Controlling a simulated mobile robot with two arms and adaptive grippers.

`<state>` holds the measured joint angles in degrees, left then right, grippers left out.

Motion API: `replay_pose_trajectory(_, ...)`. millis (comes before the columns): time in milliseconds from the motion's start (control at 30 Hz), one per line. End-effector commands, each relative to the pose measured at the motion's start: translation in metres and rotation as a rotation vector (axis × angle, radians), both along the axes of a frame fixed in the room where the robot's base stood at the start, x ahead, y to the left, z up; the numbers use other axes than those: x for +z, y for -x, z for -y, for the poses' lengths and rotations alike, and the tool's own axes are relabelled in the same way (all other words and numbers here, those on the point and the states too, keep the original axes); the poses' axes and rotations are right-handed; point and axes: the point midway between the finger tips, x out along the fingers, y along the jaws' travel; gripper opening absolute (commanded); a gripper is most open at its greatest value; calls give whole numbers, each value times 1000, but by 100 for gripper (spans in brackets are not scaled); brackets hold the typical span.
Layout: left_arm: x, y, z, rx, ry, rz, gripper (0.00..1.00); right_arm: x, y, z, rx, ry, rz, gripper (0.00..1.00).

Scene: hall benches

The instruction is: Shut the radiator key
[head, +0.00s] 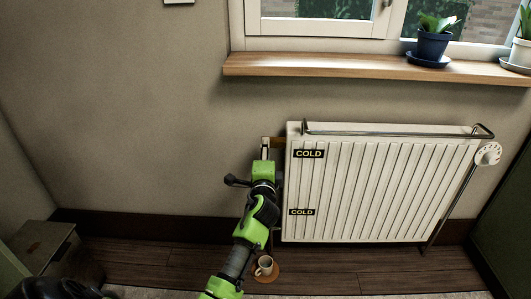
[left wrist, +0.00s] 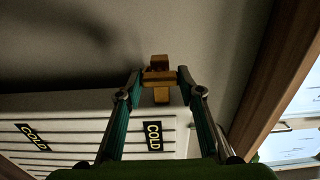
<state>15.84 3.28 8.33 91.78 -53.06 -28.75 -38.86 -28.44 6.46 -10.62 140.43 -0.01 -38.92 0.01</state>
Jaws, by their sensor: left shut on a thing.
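The radiator key (left wrist: 159,77) is a small brass-coloured cross-shaped piece at the upper left end of the white radiator (head: 380,190). In the left wrist view it sits between the two fingertips of my left gripper (left wrist: 159,76), which is shut on it. In the head view my left gripper (head: 266,150) is at the radiator's top left corner, and its fingers and arm cover most of the key. My right gripper is in neither view.
Two COLD labels (head: 309,154) mark the radiator's left side. A chrome rail (head: 390,133) runs along its top, with a white dial (head: 488,153) at right. A cup (head: 264,265) stands on the floor below. A wooden sill (head: 330,68) with potted plants (head: 432,45) is above.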

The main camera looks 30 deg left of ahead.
Motion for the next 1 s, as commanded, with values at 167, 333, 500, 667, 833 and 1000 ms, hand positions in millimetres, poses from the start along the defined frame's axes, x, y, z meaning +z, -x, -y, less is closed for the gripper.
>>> replay_pose_trajectory(167, -2, 0, 0, 0, 6, -1, 13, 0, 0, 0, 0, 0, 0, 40)
replay_pose_trajectory(333, -2, 0, 0, 0, 6, -1, 51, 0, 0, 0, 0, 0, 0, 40)
replay_pose_trajectory(500, -1, 0, 0, 0, 3, -1, 51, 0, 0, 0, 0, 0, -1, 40)
replay_pose_trajectory(667, -1, 2, 1, 0, 2, -1, 51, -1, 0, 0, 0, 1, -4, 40)
replay_pose_trajectory(833, -1, 19, 12, -2, 1, 0, 51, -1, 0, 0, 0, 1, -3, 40)
replay_pose_trajectory(1000, -2, 51, 32, -1, 3, -2, 51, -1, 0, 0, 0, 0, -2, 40)
